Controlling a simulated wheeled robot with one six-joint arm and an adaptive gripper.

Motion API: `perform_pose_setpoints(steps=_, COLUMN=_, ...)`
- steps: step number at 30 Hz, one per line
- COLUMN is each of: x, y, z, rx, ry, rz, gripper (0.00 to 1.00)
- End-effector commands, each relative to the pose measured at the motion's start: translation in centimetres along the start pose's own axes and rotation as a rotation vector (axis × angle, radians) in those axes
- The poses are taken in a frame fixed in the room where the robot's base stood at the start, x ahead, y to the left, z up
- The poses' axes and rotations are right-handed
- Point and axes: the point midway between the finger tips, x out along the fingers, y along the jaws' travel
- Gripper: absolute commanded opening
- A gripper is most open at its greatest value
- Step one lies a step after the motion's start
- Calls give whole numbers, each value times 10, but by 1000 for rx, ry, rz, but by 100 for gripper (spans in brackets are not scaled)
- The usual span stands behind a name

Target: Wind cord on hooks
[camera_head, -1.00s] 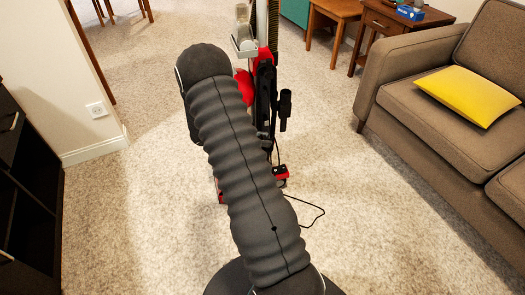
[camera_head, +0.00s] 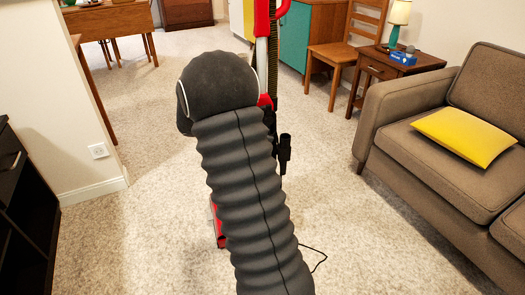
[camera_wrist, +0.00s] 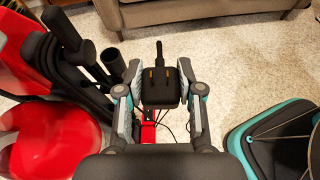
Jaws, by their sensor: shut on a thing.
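A red and black upright vacuum (camera_head: 262,22) stands behind my arm in the head view, largely hidden by it. In the wrist view its red body (camera_wrist: 55,140) and black tubes fill the left side. My gripper (camera_wrist: 160,95) is shut on a black plug (camera_wrist: 161,92) with two brass prongs, held between the fingers just right of the vacuum. A dark stub rises from the plug's top. Thin black cord (camera_wrist: 166,122) shows below the plug, and cord (camera_head: 318,262) lies on the carpet in the head view. I cannot make out the cord hooks. My gripper is hidden in the head view.
A brown sofa (camera_head: 430,165) with a yellow pillow (camera_head: 465,136) stands right. A side table (camera_head: 398,67), a wooden chair (camera_head: 345,50) and a teal cabinet (camera_head: 312,30) are behind. A dark shelf (camera_head: 25,215) stands left. Carpet between shelf and sofa is largely clear.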

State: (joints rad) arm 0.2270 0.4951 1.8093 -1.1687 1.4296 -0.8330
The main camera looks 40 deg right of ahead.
Motion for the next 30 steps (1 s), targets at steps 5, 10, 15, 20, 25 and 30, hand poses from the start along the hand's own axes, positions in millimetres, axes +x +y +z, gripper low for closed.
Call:
perform_pose_setpoints(steps=5, x=-15, y=0, z=35, rx=6, ry=0, rz=2, gripper=0)
perform_pose_setpoints(steps=10, x=5, y=-1, z=53, rx=2, ry=1, rz=-4, gripper=0)
perform_pose_setpoints(steps=15, x=38, y=-2, z=67, rx=2, ry=0, rz=-4, gripper=0)
perform_pose_setpoints(steps=20, x=66, y=-2, z=78, rx=3, ry=1, rz=-3, gripper=0)
perform_pose_setpoints(steps=25, x=83, y=-2, z=82, rx=1, ry=1, rz=0, gripper=0)
perform_pose_setpoints(steps=30, x=92, y=-2, z=62, rx=-2, ry=1, rz=0, gripper=0)
